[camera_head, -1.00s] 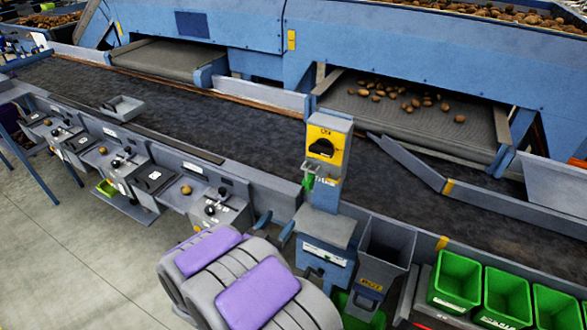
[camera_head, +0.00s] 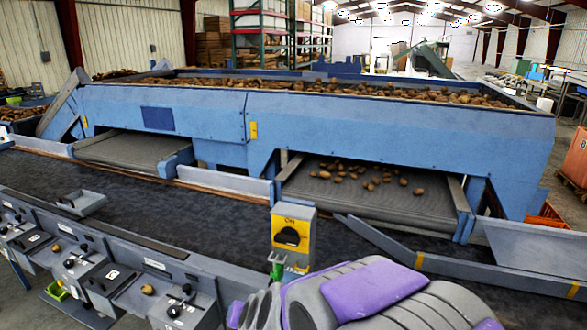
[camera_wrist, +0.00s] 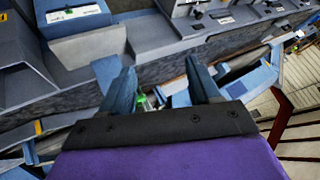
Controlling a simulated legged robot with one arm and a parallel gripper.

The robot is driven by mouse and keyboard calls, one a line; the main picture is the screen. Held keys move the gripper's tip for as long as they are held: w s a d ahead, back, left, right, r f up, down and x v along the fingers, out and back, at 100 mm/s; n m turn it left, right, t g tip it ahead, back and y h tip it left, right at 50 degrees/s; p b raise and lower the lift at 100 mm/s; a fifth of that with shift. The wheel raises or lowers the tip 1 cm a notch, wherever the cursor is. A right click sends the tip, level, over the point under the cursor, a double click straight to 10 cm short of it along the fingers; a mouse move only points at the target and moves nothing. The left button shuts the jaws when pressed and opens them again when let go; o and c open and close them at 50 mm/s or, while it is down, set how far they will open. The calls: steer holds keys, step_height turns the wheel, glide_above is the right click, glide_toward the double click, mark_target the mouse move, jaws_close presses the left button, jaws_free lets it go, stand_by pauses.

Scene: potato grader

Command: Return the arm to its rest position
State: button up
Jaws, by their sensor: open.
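My arm (camera_head: 370,290), grey with purple panels, fills the bottom right of the head view, in front of the grader line. In the wrist view, my gripper (camera_wrist: 160,72) shows two blue-grey fingers spread apart. The gap between them holds nothing; a small green item shows beyond, and I cannot tell its distance. In the head view, I cannot make out the fingertips clearly.
A yellow switch box (camera_head: 293,236) with a black knob stands just left of my arm. Behind it run a dark conveyor belt (camera_head: 150,210) and a blue grader (camera_head: 380,125) loaded with potatoes. A row of grey control stations (camera_head: 105,280) lines the front left.

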steer(key=s+d+r+g+h, duration=0.2)
steer(key=s+d+g, duration=0.2)
steer(key=s+d, duration=0.8)
steer(key=s+d+r+n+g+h, duration=0.1)
steer(key=s+d+g, duration=0.4)
steer(key=s+d, duration=0.7)
steer(key=s+r+h, duration=0.1)
steer(key=s, duration=0.5)
steer(key=shift+s+d+r, duration=0.2)
steer(key=shift+s+d, duration=0.15)
steer(key=shift+s, duration=0.05)
